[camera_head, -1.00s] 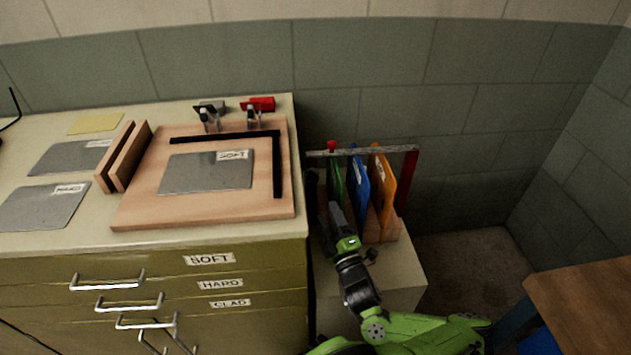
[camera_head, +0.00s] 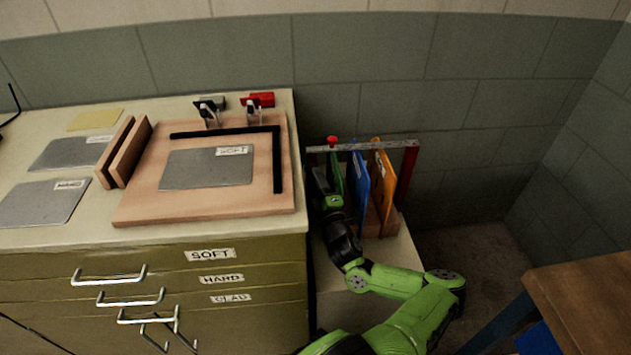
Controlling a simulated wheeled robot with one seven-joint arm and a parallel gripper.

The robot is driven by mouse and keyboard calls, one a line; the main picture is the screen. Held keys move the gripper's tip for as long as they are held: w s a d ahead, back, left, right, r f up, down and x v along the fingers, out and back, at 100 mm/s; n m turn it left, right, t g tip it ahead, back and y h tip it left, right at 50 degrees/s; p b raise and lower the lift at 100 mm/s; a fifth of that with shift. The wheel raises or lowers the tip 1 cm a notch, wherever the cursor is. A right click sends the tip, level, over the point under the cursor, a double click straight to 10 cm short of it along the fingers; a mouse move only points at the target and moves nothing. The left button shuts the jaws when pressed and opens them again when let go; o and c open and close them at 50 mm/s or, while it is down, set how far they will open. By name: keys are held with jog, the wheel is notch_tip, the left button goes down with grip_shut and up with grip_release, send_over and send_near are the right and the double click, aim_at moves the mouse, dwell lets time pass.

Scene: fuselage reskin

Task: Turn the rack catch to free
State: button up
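The rack (camera_head: 372,146) stands on a low pale cabinet to the right of the bench. A grey metal bar runs across its top, with a red upright at the right end. A small red knob (camera_head: 332,140), which looks like the catch, sits near the bar's left end. Green, blue (camera_head: 361,185) and orange (camera_head: 383,178) folders stand upright below the bar. My gripper (camera_head: 319,177) is at the rack's left side, below and slightly left of the red knob. It looks apart from the knob. Its fingers are dark and small, so I cannot tell whether they are open.
The bench at left holds a wooden board (camera_head: 135,208) with a metal sheet labelled SOFT, two clamps and loose sheets. Drawers with handles (camera_head: 108,276) face front. A brown table (camera_head: 585,300) is at lower right. Bare floor (camera_head: 470,255) lies between.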

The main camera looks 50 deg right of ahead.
jog(key=c, duration=0.3)
jog(key=n+y+p, duration=0.1)
jog(key=n+p, duration=0.2)
jog(key=p, duration=0.1)
jog(key=shift+r+n, duration=0.1)
jog(key=shift+n, duration=0.2)
jog(key=shift+c, duration=0.2)
jog(key=o, duration=1)
jog(key=shift+s, duration=0.1)
jog(key=p+v, duration=0.1)
jog(key=v, duration=0.6)
jog(key=p+v, duration=0.1)
jog(key=v, duration=0.7)
jog(key=shift+s+r, duration=0.15)
jog(key=shift+s, duration=0.25)
